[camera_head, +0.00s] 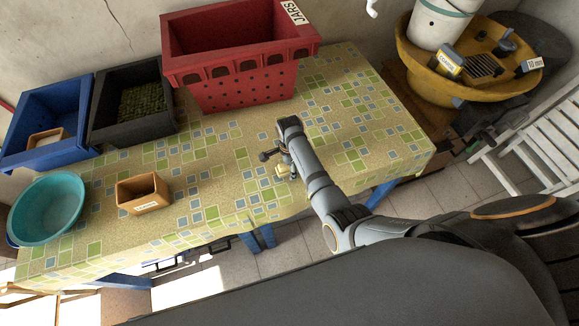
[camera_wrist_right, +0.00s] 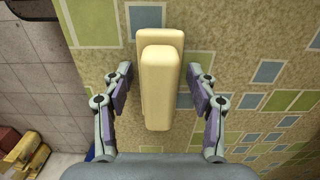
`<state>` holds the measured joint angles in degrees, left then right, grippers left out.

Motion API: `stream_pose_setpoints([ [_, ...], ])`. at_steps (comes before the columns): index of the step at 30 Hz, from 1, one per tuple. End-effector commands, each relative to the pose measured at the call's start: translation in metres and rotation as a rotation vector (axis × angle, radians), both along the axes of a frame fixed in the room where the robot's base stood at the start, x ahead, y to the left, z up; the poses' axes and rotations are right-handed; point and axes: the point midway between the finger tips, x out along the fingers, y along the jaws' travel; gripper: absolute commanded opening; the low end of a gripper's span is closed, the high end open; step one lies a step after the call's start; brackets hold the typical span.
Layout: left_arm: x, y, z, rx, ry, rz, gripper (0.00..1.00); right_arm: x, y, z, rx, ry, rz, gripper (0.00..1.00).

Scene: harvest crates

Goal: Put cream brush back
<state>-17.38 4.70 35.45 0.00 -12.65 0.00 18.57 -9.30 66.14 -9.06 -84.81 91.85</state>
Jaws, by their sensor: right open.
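The cream brush (camera_wrist_right: 157,88) lies on the patterned tablecloth, seen from above in the right wrist view. It also shows small in the head view (camera_head: 281,170), partly hidden by my right gripper. My right gripper (camera_wrist_right: 160,92) is open, with one finger on each side of the brush and a gap to both. In the head view my right gripper (camera_head: 279,160) is over the front part of the table. My left gripper is in neither view.
A small tan box (camera_head: 143,205) with a label stands at the table's front left, beside a teal basin (camera_head: 47,222). A red crate (camera_head: 240,72) marked JARS, a black crate (camera_head: 101,112) and a blue crate (camera_head: 30,100) line the back.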

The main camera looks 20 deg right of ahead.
Motion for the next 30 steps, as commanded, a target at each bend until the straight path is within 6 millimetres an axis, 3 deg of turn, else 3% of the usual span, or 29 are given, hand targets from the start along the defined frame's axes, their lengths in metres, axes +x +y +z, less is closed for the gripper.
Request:
stream_pose_setpoints([
  [8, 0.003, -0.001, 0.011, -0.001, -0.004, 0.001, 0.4, 0.0, 0.0, 0.013, 0.0, 0.0, 0.0, 0.59],
  [23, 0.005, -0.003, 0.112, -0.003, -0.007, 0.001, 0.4, 0.0, 0.0, 0.109, 0.0, 0.0, 0.0, 0.59],
  [24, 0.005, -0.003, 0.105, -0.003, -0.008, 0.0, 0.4, 0.001, 0.001, 0.11, 0.001, -0.003, 0.0, 0.59],
  [30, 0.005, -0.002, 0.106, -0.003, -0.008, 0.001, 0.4, 0.0, 0.001, 0.124, 0.001, 0.001, 0.001, 0.59],
])
